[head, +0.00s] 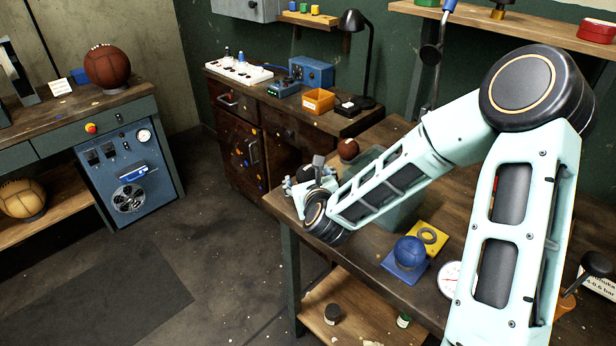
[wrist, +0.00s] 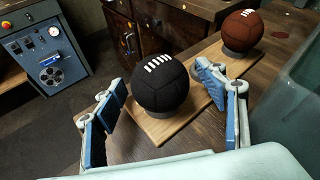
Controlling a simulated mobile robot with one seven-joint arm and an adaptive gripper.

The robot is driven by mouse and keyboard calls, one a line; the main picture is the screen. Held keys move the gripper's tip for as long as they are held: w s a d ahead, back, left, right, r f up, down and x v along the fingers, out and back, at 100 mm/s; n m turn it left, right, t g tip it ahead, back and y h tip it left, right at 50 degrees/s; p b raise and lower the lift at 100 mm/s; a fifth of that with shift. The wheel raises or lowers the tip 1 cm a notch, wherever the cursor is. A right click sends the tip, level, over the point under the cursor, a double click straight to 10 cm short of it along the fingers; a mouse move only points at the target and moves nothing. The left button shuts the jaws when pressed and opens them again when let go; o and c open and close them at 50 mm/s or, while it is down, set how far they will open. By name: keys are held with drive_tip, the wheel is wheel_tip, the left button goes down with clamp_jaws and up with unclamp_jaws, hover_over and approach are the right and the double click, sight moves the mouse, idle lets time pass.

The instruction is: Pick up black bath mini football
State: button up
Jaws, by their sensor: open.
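The black mini football (wrist: 160,82) with white laces shows in the wrist view. It rests on a dark ring stand on a wooden board (wrist: 196,127). My gripper (wrist: 165,105) is open, with one blue-padded finger to the left of the ball and the other to its right. The ball is between and slightly beyond the fingers, and I cannot tell whether the right finger touches it.
A brown mini football (wrist: 242,30) stands on the same board, also seen in the head view (head: 348,149). A greenish clear bin (head: 398,215) is right of my gripper. A blue ball (head: 410,252) sits nearer on the bench (head: 372,248). Open floor lies left.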

drive_tip(key=shift+w+f, duration=0.1)
drive_tip(key=shift+w, duration=0.15)
drive_tip(key=c, duration=1.3)
